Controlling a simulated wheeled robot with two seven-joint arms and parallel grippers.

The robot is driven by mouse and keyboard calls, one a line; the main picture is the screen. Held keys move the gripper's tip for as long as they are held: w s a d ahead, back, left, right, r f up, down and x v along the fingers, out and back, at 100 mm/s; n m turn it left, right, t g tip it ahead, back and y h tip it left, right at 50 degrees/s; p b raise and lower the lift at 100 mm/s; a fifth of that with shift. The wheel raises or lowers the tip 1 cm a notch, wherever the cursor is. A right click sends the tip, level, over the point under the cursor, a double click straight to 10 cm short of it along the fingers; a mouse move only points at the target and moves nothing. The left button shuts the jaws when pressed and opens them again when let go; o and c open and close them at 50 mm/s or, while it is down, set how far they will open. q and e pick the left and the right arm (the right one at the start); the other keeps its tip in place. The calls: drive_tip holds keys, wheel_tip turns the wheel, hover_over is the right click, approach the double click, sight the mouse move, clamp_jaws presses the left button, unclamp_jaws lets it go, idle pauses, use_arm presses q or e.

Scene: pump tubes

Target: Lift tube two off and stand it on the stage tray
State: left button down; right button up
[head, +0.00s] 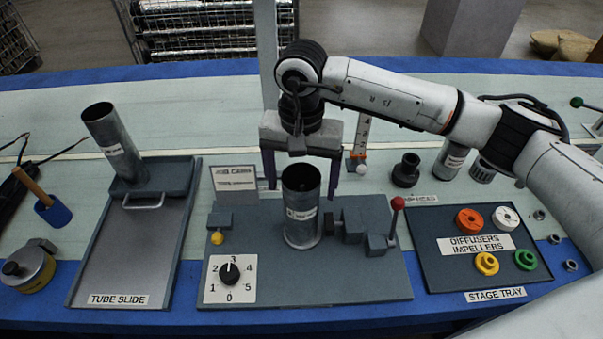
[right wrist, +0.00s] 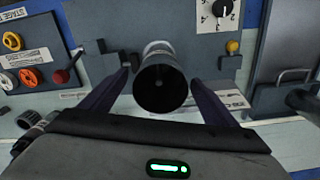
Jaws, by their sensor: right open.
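A grey metal tube (head: 301,218) stands upright on the fixture plate (head: 330,282) in the middle; its label is too small to read. My right gripper (head: 302,190) is open just behind and above it, fingers pointing down. In the right wrist view the tube's dark open mouth (right wrist: 161,88) lies between the two spread fingers, with gaps on both sides. Another metal tube (head: 116,148) leans slightly at the top of the tube slide (head: 130,250). The stage tray (head: 440,270) is at the right, holding orange, white, yellow and green rings. My left gripper is not in view.
A red-knobbed lever (head: 396,210) and grey blocks stand right of the middle tube. A dial (head: 230,270) and a yellow knob (head: 217,238) are to its left. Black and metal parts (head: 405,170) stand behind the stage tray. The tray's left part looks clear.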

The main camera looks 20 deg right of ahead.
wheel_tip(320, 180, down, 7)
drive_tip(key=shift+r, duration=0.1)
drive_tip(key=shift+f, duration=0.5)
drive_tip(key=c, duration=1.4)
drive_tip(key=o, duration=0.6)
drive_tip(key=c, duration=0.6)
drive_tip(key=shift+r+p, duration=0.3)
drive_tip(key=shift+r, duration=0.35)
